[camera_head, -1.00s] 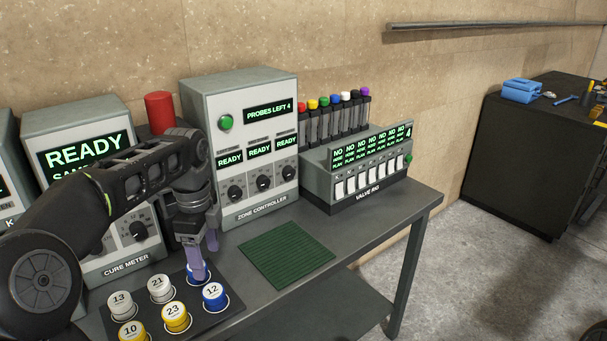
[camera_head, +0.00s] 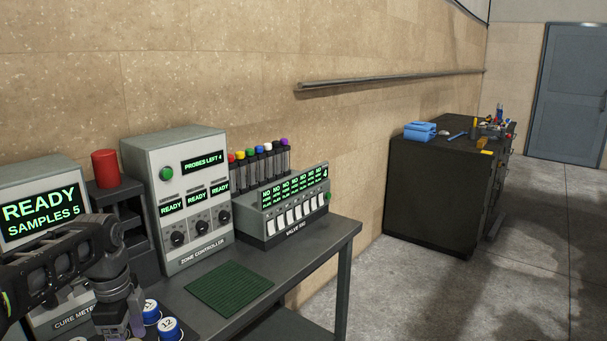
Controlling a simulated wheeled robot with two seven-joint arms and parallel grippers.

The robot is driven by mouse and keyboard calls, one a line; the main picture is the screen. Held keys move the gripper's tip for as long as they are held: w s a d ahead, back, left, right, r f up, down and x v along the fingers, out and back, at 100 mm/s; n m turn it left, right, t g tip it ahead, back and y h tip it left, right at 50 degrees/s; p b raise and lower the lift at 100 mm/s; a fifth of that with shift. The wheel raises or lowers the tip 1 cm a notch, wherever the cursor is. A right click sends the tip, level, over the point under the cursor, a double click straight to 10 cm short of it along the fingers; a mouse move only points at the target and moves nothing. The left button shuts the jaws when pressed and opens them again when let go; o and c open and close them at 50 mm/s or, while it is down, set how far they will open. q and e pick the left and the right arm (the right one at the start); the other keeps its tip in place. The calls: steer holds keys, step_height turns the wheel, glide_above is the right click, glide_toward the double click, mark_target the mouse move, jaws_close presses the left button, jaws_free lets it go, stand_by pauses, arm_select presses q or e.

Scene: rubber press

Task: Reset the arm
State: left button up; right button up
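My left arm comes in from the left edge, in front of the cure meter. My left gripper (camera_head: 122,326) points down over the numbered sample cups at the bottom edge. Its pale fingers are partly cut off, and I cannot tell whether they are open or shut. A blue-rimmed cup marked 12 (camera_head: 170,328) and another blue cup (camera_head: 151,311) stand right of the fingers. My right gripper is out of view.
The cure meter (camera_head: 40,206) reads READY, SAMPLES 5. The zone controller (camera_head: 184,221) and valve rig (camera_head: 290,208) stand along the grey table (camera_head: 318,240). A green mat (camera_head: 229,288) lies clear. A black cabinet (camera_head: 436,200) stands at right, with open floor before it.

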arm_select(q)
steer(key=d+f+n+h, duration=0.2)
steer(key=d+f+n, duration=0.1)
steer(key=d+f, duration=0.8)
steer(key=d+f+n+h, duration=0.1)
steer(key=d+f+n, duration=0.2)
steer(key=d+f, duration=0.85)
steer(key=s+d+f+n, duration=0.3)
steer(key=s+f+n, duration=0.2)
steer(key=s+f, duration=0.3)
steer(key=s+d+f+n+h, duration=0.1)
steer(key=s+d+f+n, duration=0.2)
steer(key=s+f+n, duration=0.3)
steer(key=s+f, duration=0.3)
steer(key=s, duration=0.3)
steer(key=shift+s+d, duration=0.15)
steer(key=shift+s, duration=0.1)
